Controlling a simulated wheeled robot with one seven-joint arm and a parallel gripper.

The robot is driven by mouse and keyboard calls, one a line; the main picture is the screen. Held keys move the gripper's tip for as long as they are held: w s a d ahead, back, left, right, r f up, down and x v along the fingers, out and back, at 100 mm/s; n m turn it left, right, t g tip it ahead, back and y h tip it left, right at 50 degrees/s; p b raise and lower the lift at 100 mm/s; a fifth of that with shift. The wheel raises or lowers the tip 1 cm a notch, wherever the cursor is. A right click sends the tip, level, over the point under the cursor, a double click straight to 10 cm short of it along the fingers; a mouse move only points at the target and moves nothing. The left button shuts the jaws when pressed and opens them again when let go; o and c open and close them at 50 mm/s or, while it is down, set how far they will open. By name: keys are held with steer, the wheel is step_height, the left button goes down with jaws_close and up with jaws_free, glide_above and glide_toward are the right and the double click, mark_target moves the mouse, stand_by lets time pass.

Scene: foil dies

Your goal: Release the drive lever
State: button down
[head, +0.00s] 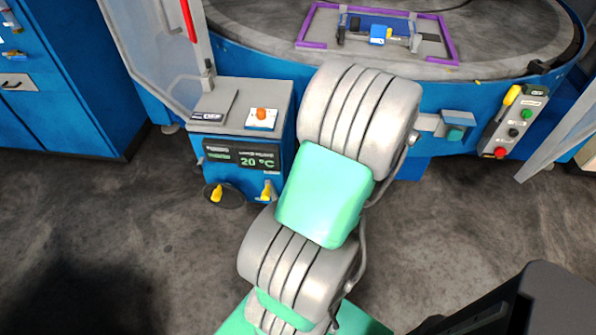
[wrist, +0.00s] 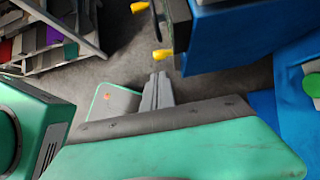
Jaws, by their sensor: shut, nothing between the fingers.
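No label that I can read names the drive lever, so I cannot tell which handle it is. A yellow-handled lever (head: 512,95) stands at the top of the control panel on the right of the head view. Two yellow handles, a left one (head: 216,192) and a right one (head: 266,190), sit low on the blue temperature unit. Two yellow handles also show in the wrist view, an upper one (wrist: 139,7) and a lower one (wrist: 163,55). My gripper (wrist: 159,76) is shut and empty, apart from the lower handle in the picture. I cannot make out its fingers in the head view.
The temperature unit (head: 230,170) reads 20 °C. The control panel (head: 517,120) has black, green and red buttons. A purple frame (head: 303,28) lies on the round machine table (head: 255,22). A red bar (head: 188,20) is at the upper left. Dark floor (head: 130,230) is open at left.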

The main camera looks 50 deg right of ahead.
steer(key=w+a+r+n+g, duration=0.2)
steer(key=w+a+n, duration=0.5)
steer(key=a+n, duration=0.1)
steer(key=a+r+n+h, duration=0.1)
steer(key=a+r+n, duration=0.2)
steer(key=a+n, duration=0.8)
steer(key=a+r+n+g+h, duration=0.1)
steer(key=a+r+n+h, duration=0.1)
steer(key=a+n, duration=0.9)
steer(key=shift+s+a+r, duration=0.3)
steer(key=shift+a+r, duration=0.1)
steer(key=shift+a, duration=0.3)
steer(key=shift+d, duration=0.1)
